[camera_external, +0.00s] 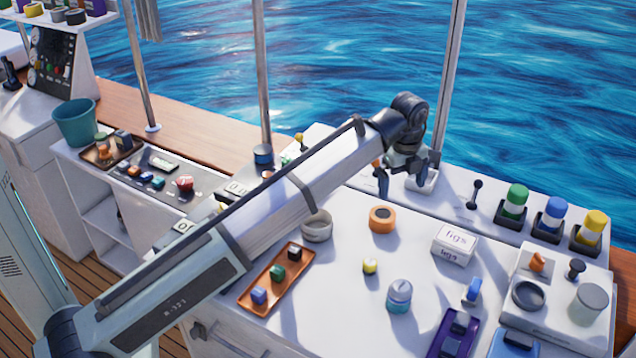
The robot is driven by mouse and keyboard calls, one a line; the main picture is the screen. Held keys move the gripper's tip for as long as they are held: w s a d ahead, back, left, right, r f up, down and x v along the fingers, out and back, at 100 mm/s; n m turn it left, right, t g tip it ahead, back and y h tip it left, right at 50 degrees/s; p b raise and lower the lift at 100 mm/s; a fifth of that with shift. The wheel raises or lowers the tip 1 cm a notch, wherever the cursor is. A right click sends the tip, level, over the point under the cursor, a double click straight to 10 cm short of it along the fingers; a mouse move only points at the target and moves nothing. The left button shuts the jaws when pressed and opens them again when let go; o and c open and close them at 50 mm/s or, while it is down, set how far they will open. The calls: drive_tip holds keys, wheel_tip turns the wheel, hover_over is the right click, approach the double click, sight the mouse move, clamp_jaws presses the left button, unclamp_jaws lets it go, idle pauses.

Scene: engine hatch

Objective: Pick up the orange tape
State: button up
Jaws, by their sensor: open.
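The orange tape (382,219) is a round roll with a dark centre, lying flat on the white worktop just right of my arm. My gripper (402,190) hangs from the arm's end above the far part of the worktop, behind the tape and a little to its right in the picture. Its dark fingers point down and are spread apart, with nothing seen between them. The tape is clear of the gripper and fully visible. The gripper's exact height above the surface cannot be told.
A grey-white roll (317,226) lies left of the tape. A white "figs" box (454,244) is to its right. A copper tray (262,299) with small blocks is front left. Bottles line the back right.

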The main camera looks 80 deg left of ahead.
sight(383, 213)
drive_tip(key=shift+g, duration=0.3)
drive_tip(key=a+f, duration=0.1)
drive_tip(key=f, duration=0.1)
drive_tip(key=s+f, duration=0.1)
drive_tip(key=f, duration=0.2)
drive_tip(key=s+a+f, duration=0.1)
drive_tip(key=f, duration=0.2)
drive_tip(key=shift+s+a, duration=0.2)
drive_tip(key=shift+a, duration=0.1)
drive_tip(key=shift+a+f, duration=0.25)
drive_tip(key=shift+f, duration=1.1)
drive_tip(key=shift+a+f, duration=0.25)
drive_tip(key=shift+f, duration=1.05)
drive_tip(key=shift+c, duration=0.2)
drive_tip(key=c, duration=1)
drive_tip(key=shift+r, duration=0.15)
